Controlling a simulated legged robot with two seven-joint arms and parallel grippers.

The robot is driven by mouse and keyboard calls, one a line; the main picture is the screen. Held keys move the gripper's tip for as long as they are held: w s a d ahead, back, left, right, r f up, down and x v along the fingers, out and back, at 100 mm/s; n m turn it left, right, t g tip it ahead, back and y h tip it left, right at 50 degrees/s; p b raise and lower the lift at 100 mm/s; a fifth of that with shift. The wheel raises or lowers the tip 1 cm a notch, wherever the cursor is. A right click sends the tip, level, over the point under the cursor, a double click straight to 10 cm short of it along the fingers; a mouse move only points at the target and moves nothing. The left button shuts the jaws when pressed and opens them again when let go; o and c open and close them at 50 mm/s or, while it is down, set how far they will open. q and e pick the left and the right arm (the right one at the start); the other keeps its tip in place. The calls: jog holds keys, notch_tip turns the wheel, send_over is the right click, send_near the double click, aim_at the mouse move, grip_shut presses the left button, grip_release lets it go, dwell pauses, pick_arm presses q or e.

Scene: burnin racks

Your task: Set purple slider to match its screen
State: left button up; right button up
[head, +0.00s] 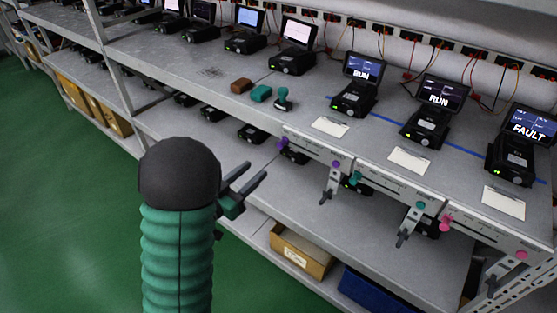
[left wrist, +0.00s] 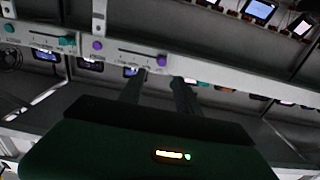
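The purple slider knob (head: 283,142) is at the left end of a scale strip on the shelf's front edge. A purple disc (head: 336,164) is at the strip's right end. In the left wrist view the knob (left wrist: 162,60) shows just beyond my fingertips, and the disc (left wrist: 97,45) is to its left. The screen (head: 363,68) above this strip reads RUN; smaller marks beneath are too small to read. My left gripper (head: 257,169) is open and empty, in front of the knob and apart from it. It also shows in the left wrist view (left wrist: 157,82). My right gripper is out of view.
Teal (head: 355,177) and pink (head: 445,222) knobs are farther right along the edge. Their screens read RUN (head: 440,96) and FAULT (head: 528,125). Grey brackets (head: 330,184) hang below the edge. A cardboard bin (head: 300,253) is on the lower shelf. The green floor is clear at left.

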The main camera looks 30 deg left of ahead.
aim_at(279, 146)
pick_arm(q)
jog(key=w+p, duration=0.1)
jog(key=w, duration=1)
jog(key=shift+w, duration=0.25)
jog(key=shift+w+r, duration=0.1)
jog(key=shift+w, duration=0.15)
jog(key=shift+d+r, duration=0.1)
jog(key=shift+d, duration=0.25)
jog(key=shift+a, duration=0.2)
grip_shut()
jog(key=shift+d, duration=0.1)
